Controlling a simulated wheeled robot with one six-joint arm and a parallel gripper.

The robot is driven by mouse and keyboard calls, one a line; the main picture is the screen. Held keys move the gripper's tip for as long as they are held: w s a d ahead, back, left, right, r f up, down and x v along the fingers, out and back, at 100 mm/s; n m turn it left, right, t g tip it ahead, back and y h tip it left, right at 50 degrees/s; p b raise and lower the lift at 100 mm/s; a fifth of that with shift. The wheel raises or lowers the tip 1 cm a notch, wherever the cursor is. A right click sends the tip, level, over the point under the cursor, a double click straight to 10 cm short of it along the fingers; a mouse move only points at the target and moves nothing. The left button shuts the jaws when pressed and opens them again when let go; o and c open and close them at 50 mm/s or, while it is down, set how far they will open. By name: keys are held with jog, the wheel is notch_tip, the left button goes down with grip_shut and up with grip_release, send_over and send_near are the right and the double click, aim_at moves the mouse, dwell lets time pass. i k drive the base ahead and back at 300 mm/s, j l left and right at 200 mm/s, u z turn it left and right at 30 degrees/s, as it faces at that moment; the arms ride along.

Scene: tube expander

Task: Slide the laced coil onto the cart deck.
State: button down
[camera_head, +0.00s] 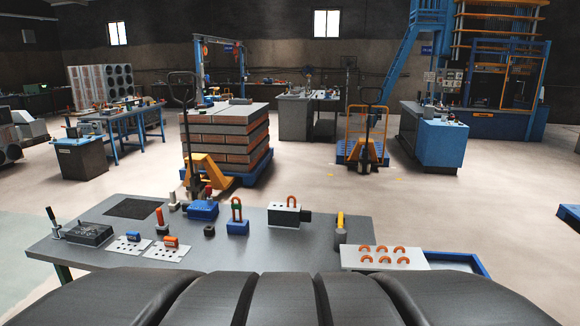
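My gripper is not in view. No single thing is clearly a laced coil. A stack of grey slabs with orange-brown edges (228,146) stands on a low blue base (252,177) beyond the workbench, with a yellow hand truck (207,170) at its left front. Farther right, a second yellow hand truck (364,150) stands at a low blue platform (345,152) with an orange frame, which looks empty. I cannot tell which of these is the cart deck.
A grey workbench (155,262) crosses the foreground with small tools, blocks and a white plate of orange U-bends (420,258). Dark ridged shapes fill the bottom edge. A blue cabinet (440,142) and machine stand at right. Open floor (330,195) lies beyond the bench.

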aim_at(365, 260)
jog(key=i+l+z, duration=0.3)
jog(key=i+l, duration=0.6)
jog(key=j+z, duration=0.1)
jog(key=j, duration=1.25)
